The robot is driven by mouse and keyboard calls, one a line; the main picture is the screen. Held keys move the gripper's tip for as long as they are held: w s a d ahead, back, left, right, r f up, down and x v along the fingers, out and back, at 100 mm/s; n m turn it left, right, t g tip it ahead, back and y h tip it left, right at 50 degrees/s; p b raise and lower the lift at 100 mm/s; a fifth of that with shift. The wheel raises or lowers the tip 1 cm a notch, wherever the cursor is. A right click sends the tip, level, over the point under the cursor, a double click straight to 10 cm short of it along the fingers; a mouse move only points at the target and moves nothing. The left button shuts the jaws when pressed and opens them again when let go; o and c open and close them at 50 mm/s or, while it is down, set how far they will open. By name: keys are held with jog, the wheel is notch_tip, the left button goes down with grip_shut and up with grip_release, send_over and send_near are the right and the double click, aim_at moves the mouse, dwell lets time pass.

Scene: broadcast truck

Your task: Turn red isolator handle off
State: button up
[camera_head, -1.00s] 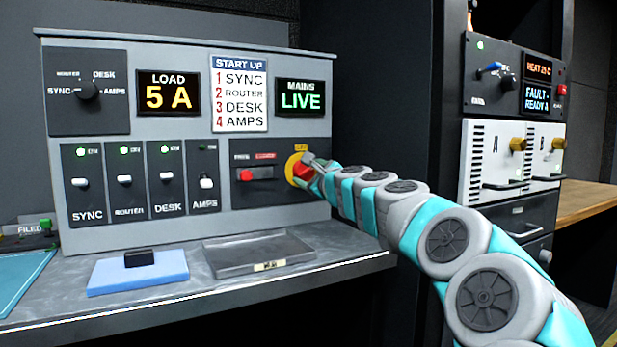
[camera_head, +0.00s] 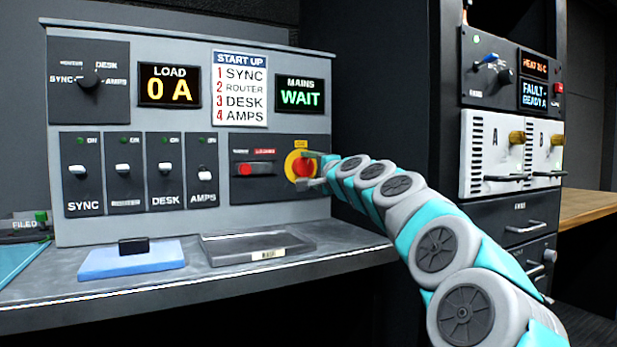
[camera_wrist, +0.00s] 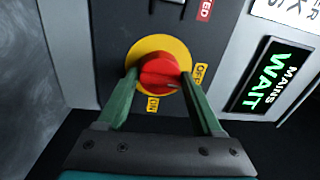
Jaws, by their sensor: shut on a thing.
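The red isolator handle (camera_head: 303,168) sits on a round yellow plate (camera_head: 291,160) at the right end of the grey power panel. The wrist view shows the red handle (camera_wrist: 160,70) with the yellow plate (camera_wrist: 151,45) around it, and OFF and ON labels at the plate's edge. My gripper (camera_head: 311,170) is at the handle, with one finger on each side of it. In the wrist view my gripper (camera_wrist: 161,88) is shut on the red handle. The mains display (camera_head: 300,98) reads WAIT and the load display (camera_head: 169,86) reads 0 A.
A red slider in a black slot (camera_head: 258,169) is just left of the handle. Several white switches (camera_head: 122,168) line the panel's left. A grey tray (camera_head: 256,247) and a blue pad with a black block (camera_head: 132,262) lie on the counter. A rack (camera_head: 511,150) stands right.

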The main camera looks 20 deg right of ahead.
jog(key=shift+w+a+f+n+b, duration=0.15)
jog(key=shift+f+n+b, duration=0.25)
jog(key=shift+n, duration=0.5)
jog(key=o, duration=1.3)
jog(key=shift+r, duration=0.2)
jog(key=shift+r, duration=0.1)
